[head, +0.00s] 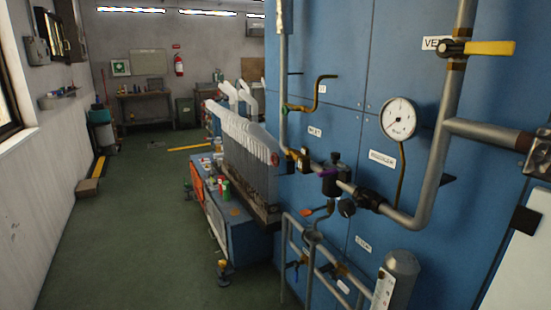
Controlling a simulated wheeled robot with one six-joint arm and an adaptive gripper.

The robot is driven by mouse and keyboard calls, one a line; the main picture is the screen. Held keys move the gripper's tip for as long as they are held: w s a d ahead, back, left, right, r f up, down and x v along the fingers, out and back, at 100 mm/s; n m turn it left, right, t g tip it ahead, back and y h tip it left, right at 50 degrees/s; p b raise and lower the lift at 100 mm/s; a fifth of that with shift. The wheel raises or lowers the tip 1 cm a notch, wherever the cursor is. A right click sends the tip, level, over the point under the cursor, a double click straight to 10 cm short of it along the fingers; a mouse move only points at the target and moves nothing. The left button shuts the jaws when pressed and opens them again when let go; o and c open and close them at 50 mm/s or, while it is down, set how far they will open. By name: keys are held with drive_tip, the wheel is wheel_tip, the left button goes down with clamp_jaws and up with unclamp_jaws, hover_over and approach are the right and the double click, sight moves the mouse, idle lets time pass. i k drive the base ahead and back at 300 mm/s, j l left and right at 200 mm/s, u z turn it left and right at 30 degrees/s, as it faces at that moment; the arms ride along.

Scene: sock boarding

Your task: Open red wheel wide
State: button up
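A small dark red, round part (275,159) shows at the left end of the horizontal pipe line, against the white sock boards. It may be the red wheel, but it is too small to tell, and how far it is turned cannot be seen. The pipe (425,205) runs along a blue cabinet and carries a dark valve body with a purple part (330,173). My gripper is not in view.
A round gauge (398,118) and a yellow lever (490,48) are above the pipe. Lower pipes and a grey cylinder (398,278) stand in front of the blue cabinet (340,120). White sock boards (248,140) stand on a blue machine. The green floor (140,230) at left is mostly clear.

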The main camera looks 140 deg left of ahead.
sight(274, 157)
drive_tip(key=u, duration=4.25)
drive_tip(key=i, duration=0.9)
